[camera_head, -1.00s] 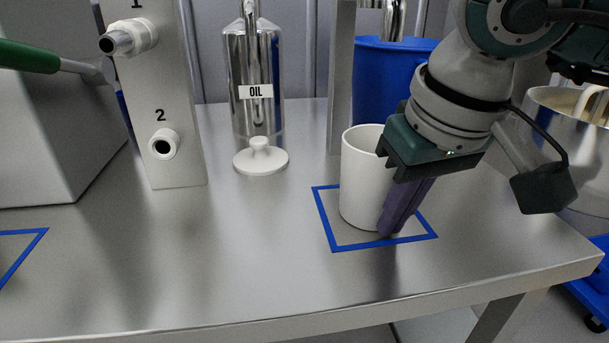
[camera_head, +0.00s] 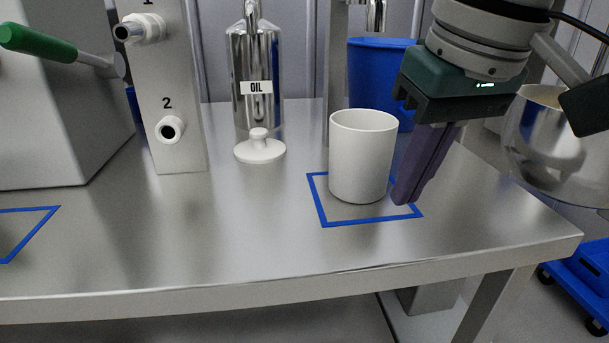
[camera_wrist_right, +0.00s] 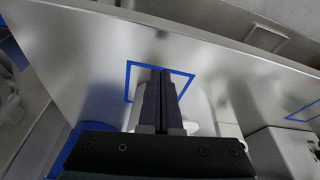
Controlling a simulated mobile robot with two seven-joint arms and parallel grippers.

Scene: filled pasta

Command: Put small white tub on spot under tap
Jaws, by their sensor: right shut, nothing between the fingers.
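The small white tub (camera_head: 361,158) stands upright on the steel table, inside the blue square outline (camera_head: 322,207) beneath the tap (camera_head: 375,14). My right gripper (camera_head: 403,200) is just to the right of the tub, its purple fingers shut, empty and pointing down, apart from the tub. In the right wrist view, the closed fingers (camera_wrist_right: 160,80) lie over the blue outline (camera_wrist_right: 160,65), and the tub is mostly hidden behind them. My left gripper is not in view.
A panel with numbered nozzles (camera_head: 180,90), a blue bucket (camera_head: 385,70) and a steel bowl (camera_head: 555,150) are nearby. Another blue outline (camera_head: 35,230) lies at left. The table's front middle is clear.

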